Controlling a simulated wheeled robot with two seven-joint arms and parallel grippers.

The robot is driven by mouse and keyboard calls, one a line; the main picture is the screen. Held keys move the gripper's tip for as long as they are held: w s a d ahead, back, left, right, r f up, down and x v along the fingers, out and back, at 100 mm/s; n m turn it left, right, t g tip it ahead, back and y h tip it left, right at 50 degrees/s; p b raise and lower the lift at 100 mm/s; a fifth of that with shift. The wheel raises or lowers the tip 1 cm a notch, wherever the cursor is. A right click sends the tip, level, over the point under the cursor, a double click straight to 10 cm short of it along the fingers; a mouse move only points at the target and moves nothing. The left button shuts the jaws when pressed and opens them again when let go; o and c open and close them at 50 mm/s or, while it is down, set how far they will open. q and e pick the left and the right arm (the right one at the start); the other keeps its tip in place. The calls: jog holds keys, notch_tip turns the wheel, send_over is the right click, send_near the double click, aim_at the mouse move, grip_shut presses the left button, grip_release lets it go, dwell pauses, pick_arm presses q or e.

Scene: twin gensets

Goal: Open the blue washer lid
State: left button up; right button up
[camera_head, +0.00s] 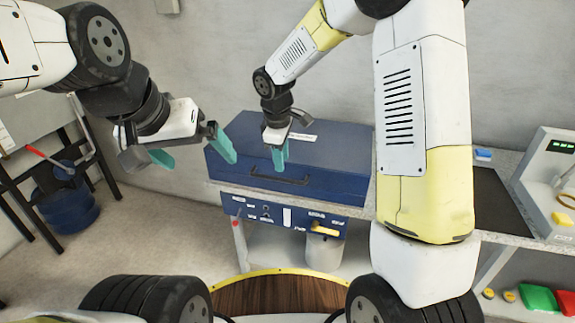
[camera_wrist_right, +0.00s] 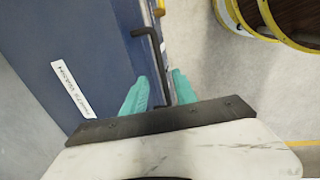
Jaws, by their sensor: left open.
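The blue washer (camera_head: 330,160) stands against the wall as a wide blue box with its lid down. A dark bar handle (camera_head: 280,179) runs along its front; the handle also shows in the right wrist view (camera_wrist_right: 152,55). My right gripper (camera_head: 280,168) is over the front of the lid at the handle. In the right wrist view, its teal fingers (camera_wrist_right: 160,80) are a little apart, with the handle bar between them; firm contact cannot be made out. My left gripper (camera_head: 198,160) is open and empty, left of the washer's front corner.
A control panel (camera_head: 285,214) with knobs and a yellow handle is below the washer box. A blue water bottle (camera_head: 68,205) and dark stand are at left. A round wooden top with yellow rim (camera_head: 280,295) is in front. A bench device (camera_head: 548,180) is at right.

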aim_at(283, 179)
jog(key=f, duration=0.4)
jog(key=w+f, duration=0.1)
jog(key=f, duration=0.2)
jog(key=shift+w+d, duration=0.1)
jog(key=shift+d, duration=0.1)
jog(key=shift+r, duration=0.1)
grip_shut()
dwell(1.0)
